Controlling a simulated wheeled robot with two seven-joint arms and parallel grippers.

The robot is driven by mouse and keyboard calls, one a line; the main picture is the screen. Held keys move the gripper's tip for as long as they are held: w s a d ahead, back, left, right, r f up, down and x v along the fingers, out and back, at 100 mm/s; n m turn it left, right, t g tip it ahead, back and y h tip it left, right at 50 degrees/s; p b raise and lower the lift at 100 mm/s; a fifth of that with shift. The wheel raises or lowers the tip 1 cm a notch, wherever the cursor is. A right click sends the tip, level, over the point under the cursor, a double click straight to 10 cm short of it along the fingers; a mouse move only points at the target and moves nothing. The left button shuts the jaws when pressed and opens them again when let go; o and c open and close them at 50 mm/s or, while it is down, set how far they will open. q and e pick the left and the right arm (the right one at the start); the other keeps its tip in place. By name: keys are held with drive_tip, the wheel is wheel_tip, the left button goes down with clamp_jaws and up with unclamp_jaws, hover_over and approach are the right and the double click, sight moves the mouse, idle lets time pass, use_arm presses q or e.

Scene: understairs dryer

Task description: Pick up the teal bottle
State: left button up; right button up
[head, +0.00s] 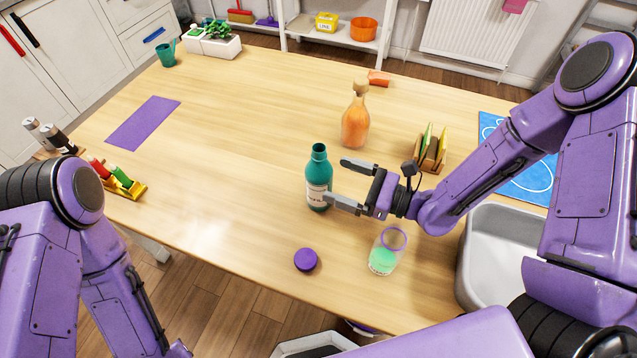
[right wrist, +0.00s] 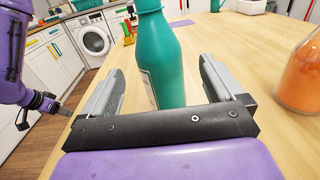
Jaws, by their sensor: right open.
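The teal bottle (head: 319,180) stands upright and uncapped on the wooden table, with a pale label on its lower body. My right gripper (head: 343,182) is open beside it, with its fingers pointing at the bottle from the right. In the right wrist view the bottle (right wrist: 163,60) stands ahead between the lines of the two open fingers (right wrist: 163,90); its base is hidden behind the gripper's palm. My left arm is at the left in the head view, with its gripper out of frame there. My left gripper (right wrist: 50,106) shows small at the left of the right wrist view.
An orange bottle (head: 355,125) with a stopper stands behind the gripper. A cup with green contents (head: 383,258) and a purple lid (head: 306,260) are nearer. A wooden rack (head: 430,158) and a grey basin (head: 492,260) are at the right. The table's left middle is clear.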

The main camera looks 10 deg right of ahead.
sight(312, 173)
drive_tip(key=x, duration=0.5)
drive_tip(key=f+p+x, duration=0.1)
drive_tip(key=x, duration=0.1)
drive_tip(key=shift+w+a, duration=0.2)
drive_tip(key=shift+a, duration=0.05)
drive_tip(key=shift+r, duration=0.1)
drive_tip(key=c, duration=1.4)
